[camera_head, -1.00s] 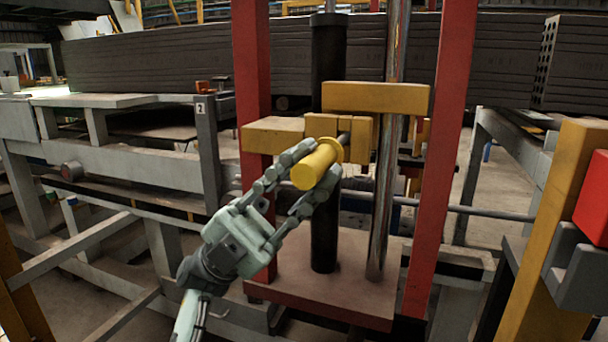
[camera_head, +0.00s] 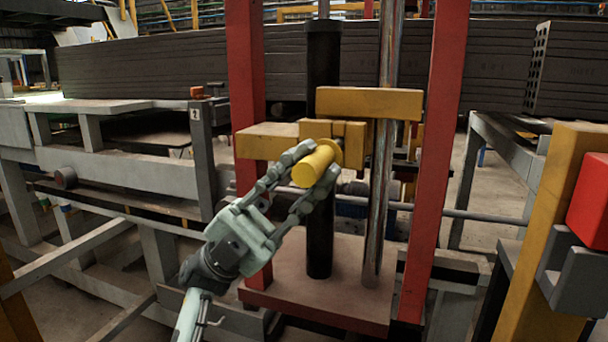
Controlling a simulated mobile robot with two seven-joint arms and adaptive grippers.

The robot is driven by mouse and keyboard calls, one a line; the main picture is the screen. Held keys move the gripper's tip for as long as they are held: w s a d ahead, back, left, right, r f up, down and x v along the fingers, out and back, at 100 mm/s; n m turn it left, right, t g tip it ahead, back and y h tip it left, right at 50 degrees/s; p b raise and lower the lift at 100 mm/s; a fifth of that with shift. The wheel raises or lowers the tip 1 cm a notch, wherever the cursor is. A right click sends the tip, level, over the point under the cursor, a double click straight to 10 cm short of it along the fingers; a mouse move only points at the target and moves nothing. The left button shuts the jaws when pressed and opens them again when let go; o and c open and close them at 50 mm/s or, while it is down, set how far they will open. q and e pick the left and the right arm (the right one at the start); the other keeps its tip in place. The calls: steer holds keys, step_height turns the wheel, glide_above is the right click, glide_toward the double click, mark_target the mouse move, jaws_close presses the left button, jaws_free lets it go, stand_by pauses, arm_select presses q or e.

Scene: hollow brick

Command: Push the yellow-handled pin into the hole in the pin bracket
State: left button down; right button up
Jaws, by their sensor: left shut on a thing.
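The yellow-handled pin (camera_head: 315,165) is in the middle of the head view, its round handle end facing me. My left gripper (camera_head: 314,176) is shut on the handle, one finger on each side. The yellow pin bracket (camera_head: 354,142) is right behind the handle, between the red posts. The handle's flange appears close to or against the bracket. The pin's metal shaft does not show now, and the hole is hidden behind the handle. My right gripper is not in view.
Red posts (camera_head: 444,150) stand on both sides, with a black cylinder (camera_head: 321,220) and a chrome rod (camera_head: 381,200) between them. A yellow crossbar (camera_head: 370,102) lies above the bracket. A yellow post with a red box (camera_head: 590,200) stands at the right.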

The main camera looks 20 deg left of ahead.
arm_select(q)
steer(key=shift+w+d+b, duration=0.1)
steer(key=shift+w+b, duration=0.45)
steer(key=shift+w, duration=2.1)
steer(key=c, duration=1.3)
jaws_free()
steer(key=v, duration=1.2)
